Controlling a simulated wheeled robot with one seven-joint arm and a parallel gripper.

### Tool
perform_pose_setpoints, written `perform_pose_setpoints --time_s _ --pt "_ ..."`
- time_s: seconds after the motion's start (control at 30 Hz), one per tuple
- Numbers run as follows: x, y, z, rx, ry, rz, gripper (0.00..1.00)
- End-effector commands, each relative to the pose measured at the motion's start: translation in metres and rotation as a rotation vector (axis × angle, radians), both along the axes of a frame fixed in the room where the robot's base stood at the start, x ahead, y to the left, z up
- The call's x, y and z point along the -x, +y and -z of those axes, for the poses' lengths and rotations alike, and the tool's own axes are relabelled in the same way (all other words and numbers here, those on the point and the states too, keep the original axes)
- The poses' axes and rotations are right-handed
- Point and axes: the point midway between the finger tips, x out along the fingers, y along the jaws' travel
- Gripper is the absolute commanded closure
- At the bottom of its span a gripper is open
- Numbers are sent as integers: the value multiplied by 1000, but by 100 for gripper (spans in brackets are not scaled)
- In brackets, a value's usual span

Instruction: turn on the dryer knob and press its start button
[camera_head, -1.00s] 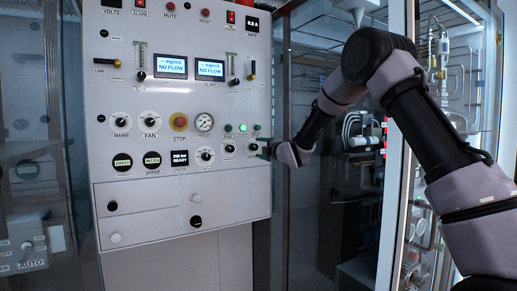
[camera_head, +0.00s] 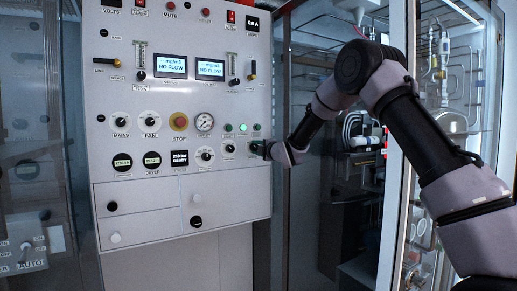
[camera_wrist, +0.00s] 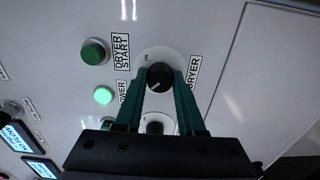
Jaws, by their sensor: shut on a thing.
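The dryer knob (camera_wrist: 159,77) is black and round on a pale dial plate, with the label DRYER beside it in the wrist view. My gripper (camera_wrist: 160,72) has its two green fingers on either side of the knob, shut on it. In the head view my gripper (camera_head: 263,149) is at the panel's right edge and hides the knob. The dryer start button (camera_wrist: 94,52) is dark green, beside its DRYER START label and clear of the fingers. It also shows in the head view (camera_head: 257,127), above my gripper.
The panel (camera_head: 235,205) carries several other knobs, gauges and switches. A lit green button (camera_wrist: 103,95) sits beside the start button. Another black knob (camera_wrist: 154,128) shows between my fingers, nearer the palm. A glass-fronted cabinet (camera_head: 395,200) stands right of the panel.

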Motion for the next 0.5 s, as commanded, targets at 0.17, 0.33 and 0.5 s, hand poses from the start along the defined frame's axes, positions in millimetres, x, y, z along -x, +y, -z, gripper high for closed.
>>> perform_pose_setpoints --time_s 0.17,0.33,0.5 --pt "-1 -1 -3 -41 21 1 100" --pt "0 0 -4 -124 75 0 100" --pt "-1 -1 -4 -245 156 1 100"
